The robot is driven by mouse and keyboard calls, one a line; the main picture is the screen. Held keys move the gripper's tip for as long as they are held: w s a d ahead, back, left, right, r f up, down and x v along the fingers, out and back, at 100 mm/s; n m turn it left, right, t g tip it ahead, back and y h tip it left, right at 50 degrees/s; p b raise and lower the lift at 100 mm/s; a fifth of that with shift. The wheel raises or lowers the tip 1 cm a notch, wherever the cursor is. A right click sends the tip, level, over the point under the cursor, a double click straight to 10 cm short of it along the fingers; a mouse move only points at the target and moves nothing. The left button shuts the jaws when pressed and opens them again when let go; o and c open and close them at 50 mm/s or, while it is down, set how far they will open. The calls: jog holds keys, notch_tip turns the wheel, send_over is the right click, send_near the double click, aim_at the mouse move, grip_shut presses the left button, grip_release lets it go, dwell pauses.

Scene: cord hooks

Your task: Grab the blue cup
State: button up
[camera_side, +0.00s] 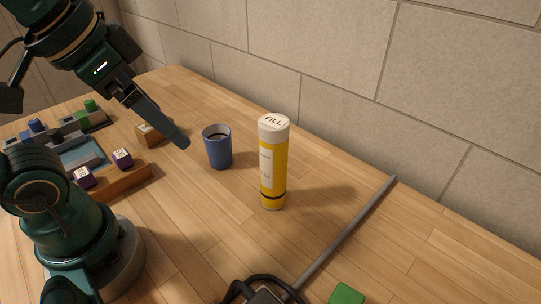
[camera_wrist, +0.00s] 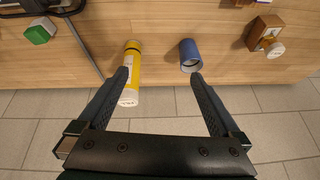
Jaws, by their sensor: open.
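The blue cup (camera_side: 218,149) stands upright on the wooden table, left of a yellow canister, in the side view. In the wrist view the blue cup (camera_wrist: 190,55) is ahead of the jaws, near the right finger's tip. My gripper (camera_side: 184,141) is in the air to the left of the cup in the side view. In the wrist view my gripper (camera_wrist: 159,75) has its two fingers wide apart with nothing held between them. The inside of the cup looks dark.
The yellow canister (camera_side: 272,170) with a white lid stands close to the cup. A grey rod (camera_side: 345,236) and a green block (camera_side: 347,294) lie on the right. A wooden tray (camera_side: 135,181) with small blocks is at left. A stone wall (camera_side: 330,50) runs behind the table.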

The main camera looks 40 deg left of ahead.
jog(key=w+a+f+m+g+y, duration=0.2)
jog(key=a+m+y, duration=0.1)
jog(key=a+m, duration=0.3)
jog(key=r+m+t+y, duration=0.2)
jog(key=m+t+y, duration=0.35)
jog(key=m, duration=1.25)
send_over(218, 149)
jog(key=g+y, duration=0.2)
jog(key=f, duration=1.6)
jog(key=shift+w+a+f, duration=0.1)
jog(key=shift+w+a, duration=0.25)
jog(key=shift+a, duration=0.05)
jog(key=shift+f, duration=0.55)
jog(key=shift+x, duration=2.6)
jog(key=c, duration=1.3)
